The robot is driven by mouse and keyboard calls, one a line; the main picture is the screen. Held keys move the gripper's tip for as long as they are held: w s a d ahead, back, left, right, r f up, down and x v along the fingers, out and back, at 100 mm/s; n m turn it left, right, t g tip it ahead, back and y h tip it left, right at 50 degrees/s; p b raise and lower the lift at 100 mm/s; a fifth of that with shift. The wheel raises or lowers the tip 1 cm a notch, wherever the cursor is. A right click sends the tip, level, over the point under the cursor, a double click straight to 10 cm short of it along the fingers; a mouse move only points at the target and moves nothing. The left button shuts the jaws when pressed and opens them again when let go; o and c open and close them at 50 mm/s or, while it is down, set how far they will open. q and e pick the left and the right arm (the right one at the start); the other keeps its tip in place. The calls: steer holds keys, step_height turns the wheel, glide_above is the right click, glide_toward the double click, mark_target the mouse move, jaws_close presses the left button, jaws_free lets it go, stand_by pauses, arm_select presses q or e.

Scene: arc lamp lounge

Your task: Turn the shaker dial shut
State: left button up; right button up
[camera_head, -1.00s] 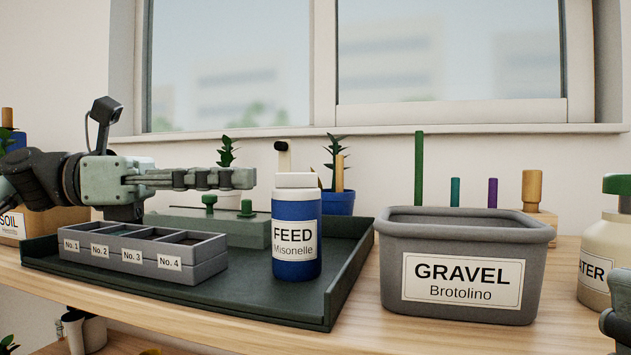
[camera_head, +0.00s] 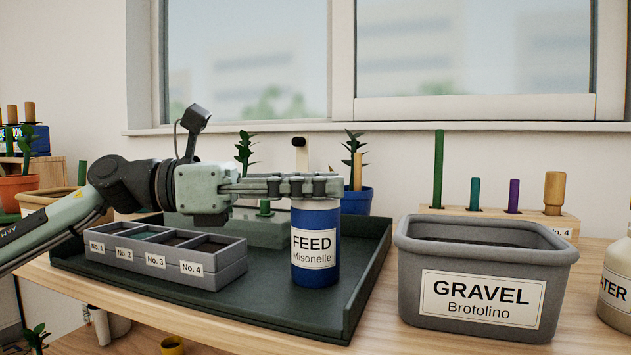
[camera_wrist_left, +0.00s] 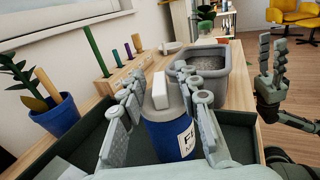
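The shaker is a blue bottle (camera_head: 316,240) labelled FEED Misonelle, upright on the dark green tray (camera_head: 366,268). In the left wrist view it shows as a blue body (camera_wrist_left: 166,138) under a grey top with a raised white bar (camera_wrist_left: 160,90). My left gripper (camera_head: 335,187) is level with the bottle's top and hides it in the head view. In the wrist view its fingers (camera_wrist_left: 158,86) are apart, one on each side of the top. Whether they touch it is unclear. My right gripper (camera_wrist_left: 272,62) is open and empty, away to the right in the wrist view.
A grey divided box (camera_head: 168,254) stands left of the shaker on the tray. A GRAVEL tub (camera_head: 480,290) stands to the right, with a rack of coloured pegs (camera_head: 500,219) behind. A blue plant pot (camera_head: 356,201) stands close behind the shaker.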

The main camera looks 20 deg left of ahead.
arm_select(q)
jaws_close()
steer(key=m+g+h, duration=0.1)
steer(key=m+g, duration=0.1)
steer(key=g, duration=0.1)
steer(key=shift+r, duration=0.1)
steer(key=shift+m+g, duration=0.5)
steer(key=shift+g, duration=0.3)
jaws_free()
steer(key=a, duration=0.3)
steer(key=s+a, duration=0.1)
steer(key=a, duration=0.7)
steer(key=shift+s+a, duration=0.15)
steer(key=shift+a, duration=0.05)
steer(key=shift+s+a, duration=0.1)
steer(key=shift+a, duration=0.2)
